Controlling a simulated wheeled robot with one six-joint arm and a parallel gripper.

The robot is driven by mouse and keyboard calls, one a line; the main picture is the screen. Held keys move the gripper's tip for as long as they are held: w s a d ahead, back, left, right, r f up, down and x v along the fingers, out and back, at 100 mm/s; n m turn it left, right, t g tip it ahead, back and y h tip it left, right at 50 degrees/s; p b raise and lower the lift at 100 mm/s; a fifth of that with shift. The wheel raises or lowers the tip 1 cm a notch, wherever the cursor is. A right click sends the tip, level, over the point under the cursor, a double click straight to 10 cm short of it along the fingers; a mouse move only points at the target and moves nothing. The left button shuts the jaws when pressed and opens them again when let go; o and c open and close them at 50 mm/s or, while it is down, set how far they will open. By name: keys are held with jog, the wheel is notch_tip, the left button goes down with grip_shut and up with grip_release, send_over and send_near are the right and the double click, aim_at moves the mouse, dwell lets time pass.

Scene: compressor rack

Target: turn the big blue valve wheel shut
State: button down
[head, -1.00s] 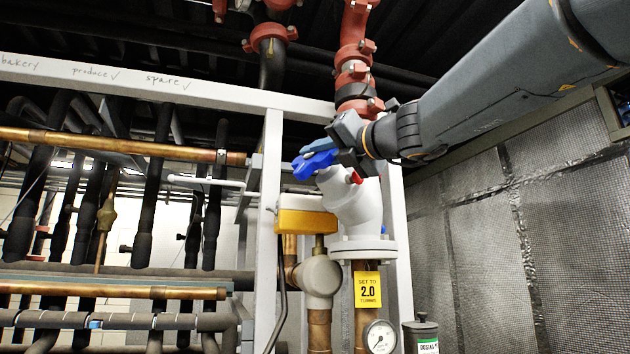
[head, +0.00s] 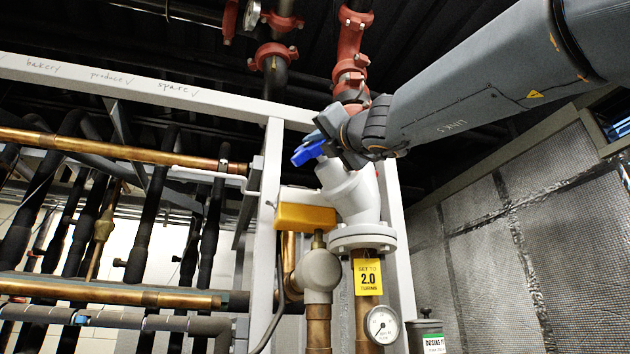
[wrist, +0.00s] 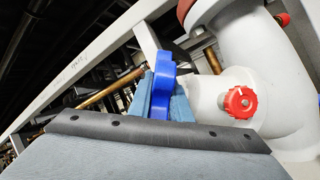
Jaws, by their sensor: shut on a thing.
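The blue valve wheel (head: 307,152) sits at the upper left of a white angled valve body (head: 352,196). Much of the wheel is hidden behind my gripper (head: 327,142) in the head view. In the wrist view the blue wheel (wrist: 161,86) shows edge-on between the two light-blue fingers of my gripper (wrist: 160,97), which are shut on its rim. A small red knob (wrist: 240,102) on the valve body is right of the fingers in the wrist view. A yellow tag (head: 368,277) reading "SET TO 2.0 TURNS" hangs on the pipe below.
A yellow box (head: 305,217) is left of the valve body. A pressure gauge (head: 381,324) is below it. A white frame post (head: 268,220) and beam (head: 150,87) stand close by. Red-coupled pipes (head: 352,50) rise above. Foil-clad panels (head: 510,225) are at the right.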

jog(key=shift+s+f+m+t+h+b, duration=0.15)
jog(key=shift+m+t+h+b, duration=1.9)
jog(key=shift+b, duration=5.5)
jog(key=m+t+h+b, duration=0.2)
jog(key=h+b, duration=0.1)
jog(key=b, duration=0.3)
jog(key=shift+m, duration=0.25)
jog(key=m+t+h+b, duration=0.1)
jog(key=m+h+b, duration=0.1)
jog(key=h, duration=0.1)
